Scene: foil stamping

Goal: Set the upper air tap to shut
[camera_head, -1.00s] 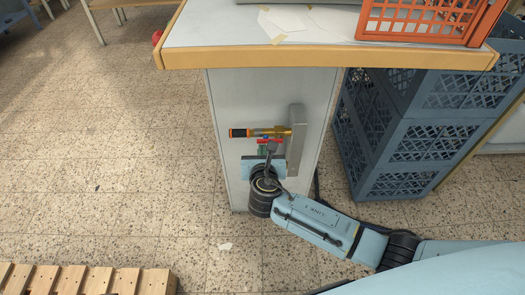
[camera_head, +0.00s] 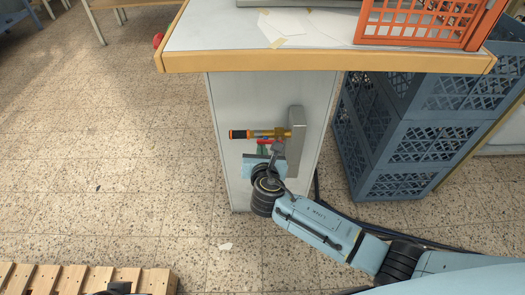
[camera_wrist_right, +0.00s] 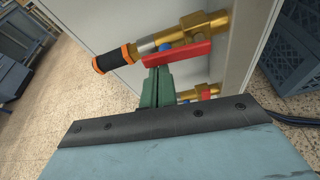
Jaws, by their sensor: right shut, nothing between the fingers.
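The upper air tap (camera_head: 270,133) is brass with a black and orange coupling at its left end, on the grey side panel under the bench. In the right wrist view the upper tap (camera_wrist_right: 185,35) has a red lever (camera_wrist_right: 180,55) lying roughly along its body. My right gripper (camera_wrist_right: 155,72) has green fingers, shut and empty, with tips right at the lever's near side; I cannot tell if they touch. In the head view my right gripper (camera_head: 262,149) is just below the tap. My left gripper's fingers are not in view.
A lower brass tap (camera_wrist_right: 196,92) with a red lever is partly hidden behind the fingers. A grey upright (camera_head: 297,140) stands right of the taps. Blue crates (camera_head: 410,150) are stacked to the right. A wooden pallet (camera_head: 60,281) lies at bottom left. Floor left of the panel is clear.

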